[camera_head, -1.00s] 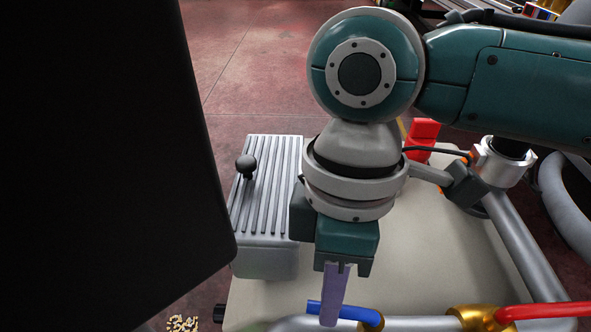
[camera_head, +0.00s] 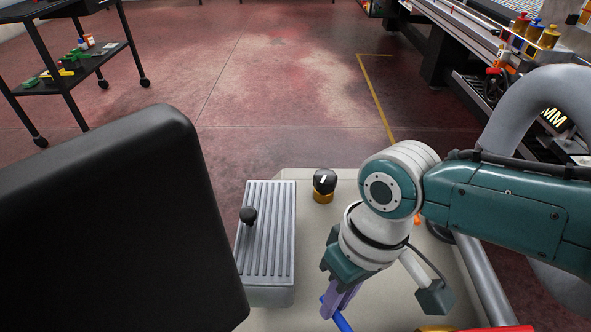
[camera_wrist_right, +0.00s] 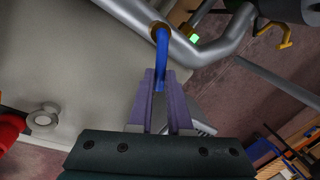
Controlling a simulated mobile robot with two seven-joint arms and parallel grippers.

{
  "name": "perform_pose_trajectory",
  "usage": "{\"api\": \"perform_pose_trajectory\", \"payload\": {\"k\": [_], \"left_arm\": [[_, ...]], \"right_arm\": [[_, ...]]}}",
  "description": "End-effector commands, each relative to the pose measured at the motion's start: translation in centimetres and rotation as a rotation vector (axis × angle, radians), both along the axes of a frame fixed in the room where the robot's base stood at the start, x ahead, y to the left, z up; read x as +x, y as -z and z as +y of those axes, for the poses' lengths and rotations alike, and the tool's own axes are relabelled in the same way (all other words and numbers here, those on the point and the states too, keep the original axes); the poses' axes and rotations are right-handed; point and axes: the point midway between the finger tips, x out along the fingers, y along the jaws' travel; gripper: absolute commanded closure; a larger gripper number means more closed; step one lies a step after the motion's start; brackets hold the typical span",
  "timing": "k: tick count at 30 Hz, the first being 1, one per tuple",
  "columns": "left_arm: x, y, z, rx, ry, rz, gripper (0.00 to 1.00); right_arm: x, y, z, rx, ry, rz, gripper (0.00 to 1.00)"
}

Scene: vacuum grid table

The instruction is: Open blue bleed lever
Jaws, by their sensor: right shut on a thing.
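The blue bleed lever (camera_head: 342,322) shows at the bottom edge of the head view, running from upper left to lower right. In the right wrist view the blue lever (camera_wrist_right: 161,50) runs from a brass fitting (camera_wrist_right: 160,31) on a metal pipe down between the purple fingers. My right gripper (camera_head: 340,301) points down and is shut on the lever's free end. It also shows in the right wrist view (camera_wrist_right: 163,100). The lever's valve lies below the head view's edge. My left gripper is not in view.
A grey ribbed box (camera_head: 283,235) with a black ball knob (camera_head: 248,215) stands left of the gripper. A black-and-brass knob (camera_head: 323,186) is behind. A red handle (camera_head: 492,329) lies at bottom right. A large black shape (camera_head: 120,230) blocks the left.

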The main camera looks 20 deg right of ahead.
Motion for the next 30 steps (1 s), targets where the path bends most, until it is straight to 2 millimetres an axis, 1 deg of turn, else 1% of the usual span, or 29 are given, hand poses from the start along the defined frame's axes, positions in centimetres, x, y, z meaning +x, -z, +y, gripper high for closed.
{"api": "perform_pose_trajectory", "payload": {"k": [1,3,12,18,30], "left_arm": [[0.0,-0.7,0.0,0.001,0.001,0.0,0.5],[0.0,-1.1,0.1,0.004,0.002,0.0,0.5],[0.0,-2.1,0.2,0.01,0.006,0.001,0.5],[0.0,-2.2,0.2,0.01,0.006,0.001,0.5],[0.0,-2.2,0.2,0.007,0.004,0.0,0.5]], "right_arm": [[0.0,-0.4,-0.1,0.002,0.036,0.002,1.0],[0.0,-0.3,-0.3,0.002,0.081,0.001,1.0],[0.1,-0.2,-1.0,0.002,0.213,0.0,1.0],[0.1,-0.1,-1.1,0.001,0.245,-0.002,1.0],[0.2,-0.1,-1.2,0.001,0.249,-0.002,1.0]]}}
